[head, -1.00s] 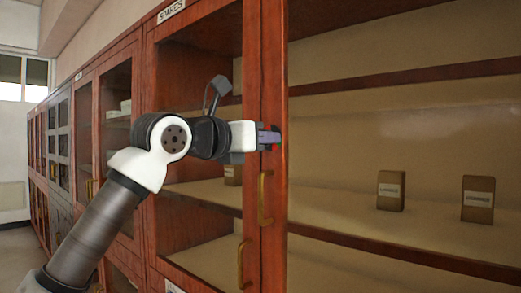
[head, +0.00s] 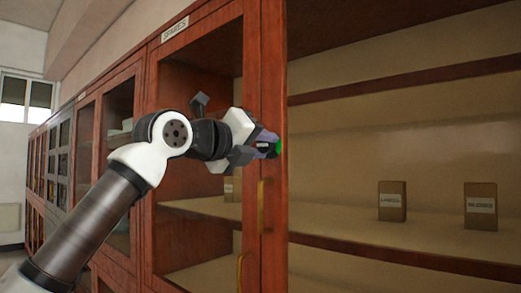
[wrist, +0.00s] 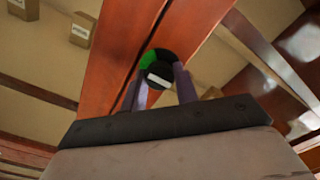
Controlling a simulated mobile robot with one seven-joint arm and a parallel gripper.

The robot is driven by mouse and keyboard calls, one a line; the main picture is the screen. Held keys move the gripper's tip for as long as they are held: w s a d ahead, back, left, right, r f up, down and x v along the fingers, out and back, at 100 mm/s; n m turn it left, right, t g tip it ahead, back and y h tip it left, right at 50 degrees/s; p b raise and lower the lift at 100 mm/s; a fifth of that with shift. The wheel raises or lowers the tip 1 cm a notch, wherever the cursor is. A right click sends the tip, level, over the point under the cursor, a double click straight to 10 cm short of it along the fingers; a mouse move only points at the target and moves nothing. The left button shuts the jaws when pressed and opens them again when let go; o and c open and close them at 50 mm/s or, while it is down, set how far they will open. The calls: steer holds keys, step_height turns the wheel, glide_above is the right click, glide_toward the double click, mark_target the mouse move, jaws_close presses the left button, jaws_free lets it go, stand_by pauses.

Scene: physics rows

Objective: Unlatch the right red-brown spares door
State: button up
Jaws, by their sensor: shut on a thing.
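The red-brown spares cabinet has a "SPARES" label (head: 175,29) above it. The right door's upright frame (head: 274,90) stands in the middle of the head view. A round dark latch knob (wrist: 156,60) with a green patch and a white bar is on the frame in the wrist view. The fingers partly hide the knob. No clear gap shows at the door edge.
A brass handle (head: 264,205) is on the frame below my gripper, and another handle (head: 240,270) is lower left. Small brown boxes (head: 392,201) (head: 480,205) stand on the shelf at right. More cabinets run away to the left.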

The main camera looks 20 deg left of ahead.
stand_by(0.4)
steer(key=o, duration=1)
steer(key=shift+c, duration=0.2)
steer(key=b+v, duration=0.3)
steer(key=v, duration=1.1)
steer(key=shift+w, duration=0.1)
